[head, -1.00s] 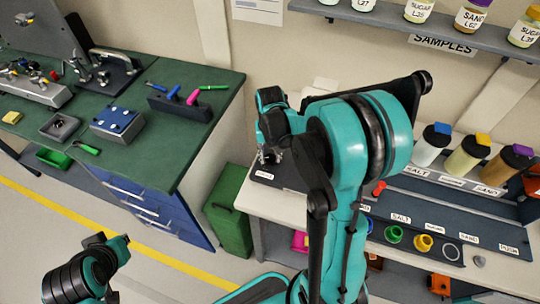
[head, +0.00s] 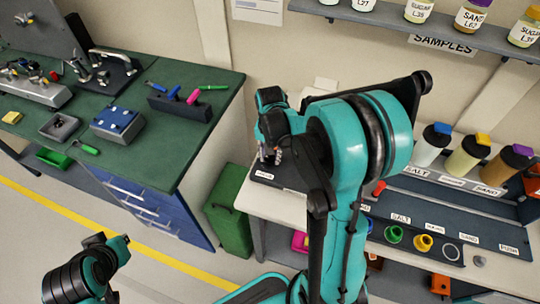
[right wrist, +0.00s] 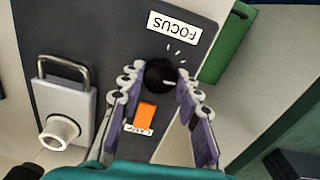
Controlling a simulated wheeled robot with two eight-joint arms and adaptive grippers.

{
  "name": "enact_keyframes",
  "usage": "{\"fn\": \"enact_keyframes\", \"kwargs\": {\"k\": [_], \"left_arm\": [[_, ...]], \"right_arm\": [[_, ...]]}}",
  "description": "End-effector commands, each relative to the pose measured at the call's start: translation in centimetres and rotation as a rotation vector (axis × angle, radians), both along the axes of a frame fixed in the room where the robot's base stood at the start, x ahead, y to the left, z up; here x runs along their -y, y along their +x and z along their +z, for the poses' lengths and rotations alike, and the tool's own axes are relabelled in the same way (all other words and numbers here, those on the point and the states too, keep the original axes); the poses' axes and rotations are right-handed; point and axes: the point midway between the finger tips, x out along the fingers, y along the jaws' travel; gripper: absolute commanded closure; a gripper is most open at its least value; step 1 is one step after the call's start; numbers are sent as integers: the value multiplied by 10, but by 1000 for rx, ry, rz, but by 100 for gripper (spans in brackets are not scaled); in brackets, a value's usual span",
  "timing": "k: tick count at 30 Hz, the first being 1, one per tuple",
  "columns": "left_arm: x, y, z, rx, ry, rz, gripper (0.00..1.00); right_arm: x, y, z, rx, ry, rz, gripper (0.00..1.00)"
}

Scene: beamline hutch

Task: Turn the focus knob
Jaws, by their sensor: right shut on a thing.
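The focus knob (right wrist: 160,76) is a round black knob with a white pointer line. It stands on a dark grey panel (right wrist: 110,20), below a FOCUS label (right wrist: 174,27) that reads upside down in the right wrist view. The pointer line lies toward the right there. My right gripper (right wrist: 158,80) has its purple-padded fingers on both sides of the knob, shut on it. In the head view the right gripper (head: 270,157) is small and partly hidden by its own wrist, and the knob is hidden. My left gripper is out of view; only part of that arm shows.
An orange lamp switch (right wrist: 146,115) sits between the fingers, close to the knob. A grey padlock-shaped fixture (right wrist: 70,110) stands left on the panel. In the head view, a green bin (head: 230,222) stands beside the bench, and labelled sample jars (head: 467,155) stand to the right.

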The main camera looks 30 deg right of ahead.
Motion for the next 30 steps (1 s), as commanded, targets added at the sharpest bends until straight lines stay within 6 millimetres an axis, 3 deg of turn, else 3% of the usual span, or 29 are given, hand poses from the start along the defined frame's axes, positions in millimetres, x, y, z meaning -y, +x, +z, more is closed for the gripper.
{"fn": "enact_keyframes", "kwargs": {"k": [3,4,6,15,19,30], "left_arm": [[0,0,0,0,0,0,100],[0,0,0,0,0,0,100],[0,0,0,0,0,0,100],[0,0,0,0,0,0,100],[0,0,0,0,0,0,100],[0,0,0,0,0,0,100]], "right_arm": [[0,0,0,-1,1,1,96],[0,0,0,-1,1,1,62],[0,0,0,-1,1,1,47],[0,0,1,0,0,1,47],[0,0,11,0,0,1,47],[0,0,87,0,0,1,47]]}}
